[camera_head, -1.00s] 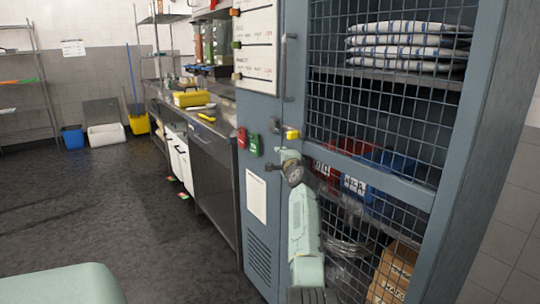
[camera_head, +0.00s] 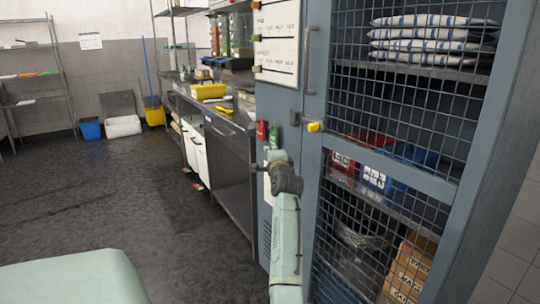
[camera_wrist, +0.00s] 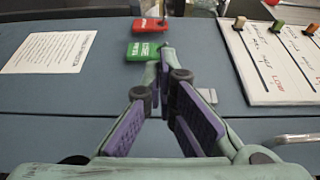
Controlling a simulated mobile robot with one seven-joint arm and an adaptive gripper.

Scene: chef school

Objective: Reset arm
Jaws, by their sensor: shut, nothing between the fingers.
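My arm (camera_head: 285,235) reaches up in front of the blue-grey cabinet in the head view. My gripper is mostly hidden behind the arm's end there. In the wrist view my gripper (camera_wrist: 164,72) shows with its purple-padded fingers closed together at the tips and nothing between them. It points toward the flat blue-grey cabinet face (camera_wrist: 60,100). The gap to that face is hard to judge.
The cabinet's mesh door (camera_head: 405,110) carries a yellow lock (camera_head: 314,126) and a handle (camera_head: 308,60). A red tag (camera_wrist: 150,24), a green tag (camera_wrist: 144,50), a paper sheet (camera_wrist: 48,52) and a whiteboard (camera_wrist: 272,60) are around my gripper. Open floor (camera_head: 100,190) lies left.

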